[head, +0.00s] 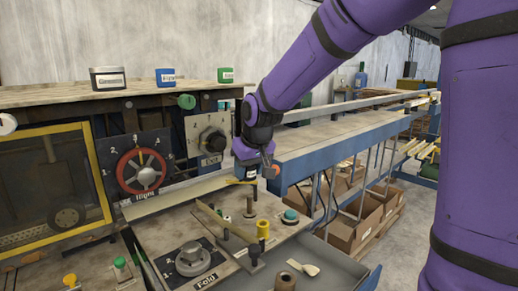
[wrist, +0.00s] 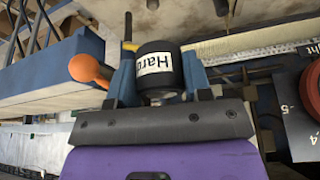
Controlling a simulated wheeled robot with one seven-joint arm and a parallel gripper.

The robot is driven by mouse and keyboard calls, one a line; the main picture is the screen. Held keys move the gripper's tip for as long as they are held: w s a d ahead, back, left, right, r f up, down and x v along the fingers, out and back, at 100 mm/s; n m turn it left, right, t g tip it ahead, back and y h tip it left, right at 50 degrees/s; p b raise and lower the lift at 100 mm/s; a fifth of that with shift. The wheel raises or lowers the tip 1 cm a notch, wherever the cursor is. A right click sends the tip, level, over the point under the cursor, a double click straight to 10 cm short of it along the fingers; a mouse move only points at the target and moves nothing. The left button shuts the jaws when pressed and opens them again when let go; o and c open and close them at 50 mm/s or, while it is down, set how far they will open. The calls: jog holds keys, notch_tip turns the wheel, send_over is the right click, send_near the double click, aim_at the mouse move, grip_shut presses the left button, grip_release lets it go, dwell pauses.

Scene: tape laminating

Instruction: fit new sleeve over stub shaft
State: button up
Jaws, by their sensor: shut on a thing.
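My gripper (head: 254,163) is above the bench at the near end of the long blue-sided table. The sleeve is held clear of the bench posts. A short dark upright post (head: 249,206) stands on the bench below; I cannot tell whether it is the stub shaft.
A yellow-tipped lever (wrist: 130,46) and an orange knob (wrist: 90,70) are close to my gripper. A brown roll (head: 285,281) lies in front. A red handwheel (head: 141,171) is at left.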

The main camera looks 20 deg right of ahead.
aim_at(250, 198)
jog(key=shift+d+f, duration=0.15)
jog(key=shift+f, duration=4.6)
jog(key=o, duration=1)
jog(key=v, duration=1)
jog(key=shift+s+r, duration=0.2)
jog(key=shift+r, duration=0.1)
